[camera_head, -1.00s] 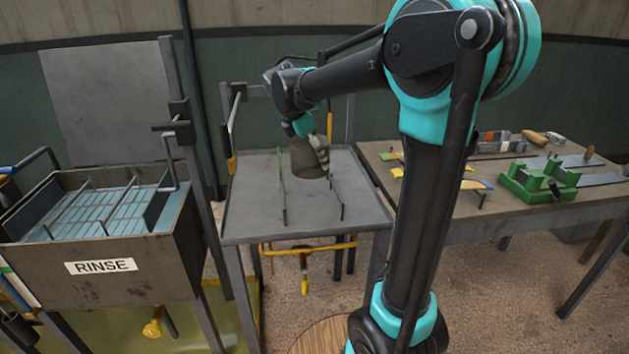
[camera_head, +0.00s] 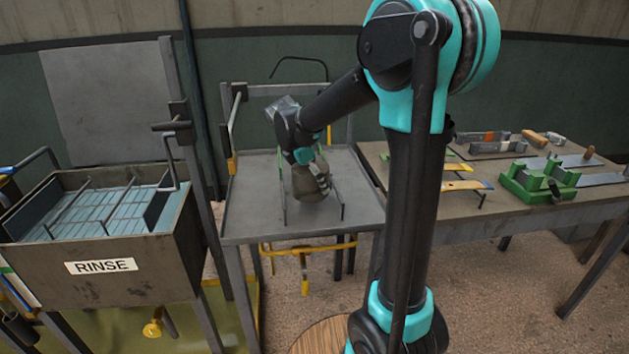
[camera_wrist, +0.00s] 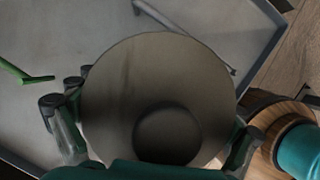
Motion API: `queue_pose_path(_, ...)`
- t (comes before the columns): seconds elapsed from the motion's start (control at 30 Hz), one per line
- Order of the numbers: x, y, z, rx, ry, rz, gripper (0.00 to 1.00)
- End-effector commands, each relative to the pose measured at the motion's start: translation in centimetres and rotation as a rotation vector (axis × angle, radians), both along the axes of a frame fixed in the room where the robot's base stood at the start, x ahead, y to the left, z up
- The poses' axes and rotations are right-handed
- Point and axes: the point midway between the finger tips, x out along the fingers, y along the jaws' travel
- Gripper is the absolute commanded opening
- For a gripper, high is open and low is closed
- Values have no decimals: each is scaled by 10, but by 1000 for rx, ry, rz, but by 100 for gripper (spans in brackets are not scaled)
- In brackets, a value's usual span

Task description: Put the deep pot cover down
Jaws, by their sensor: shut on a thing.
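The deep pot cover (camera_head: 307,184) is a brownish-grey, rounded piece, low over the grey metal table (camera_head: 252,216) between two thin upright rails. In the wrist view the cover (camera_wrist: 160,82) fills the middle as a round face with a darker circle low on it. My gripper (camera_head: 318,170) is shut on the cover, with its fingers at the cover's sides in the wrist view. I cannot tell whether the cover touches the tabletop; its underside is hidden.
A green rail (camera_head: 282,188) stands left of the cover and a dark rail (camera_head: 340,196) right of it. The rinse tank (camera_head: 100,262) stands at left. A workbench (camera_head: 465,222) with a green vise (camera_head: 538,182) and tools is at right. The table's front left is clear.

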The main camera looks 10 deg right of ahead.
Motion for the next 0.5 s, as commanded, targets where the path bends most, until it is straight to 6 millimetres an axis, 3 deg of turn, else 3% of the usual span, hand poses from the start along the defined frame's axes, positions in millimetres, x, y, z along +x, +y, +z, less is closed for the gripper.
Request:
queue_pose_path(0.47,0,0,-10,0,0,0,52)
queue_pose_path(0.5,0,0,-10,0,0,0,97)
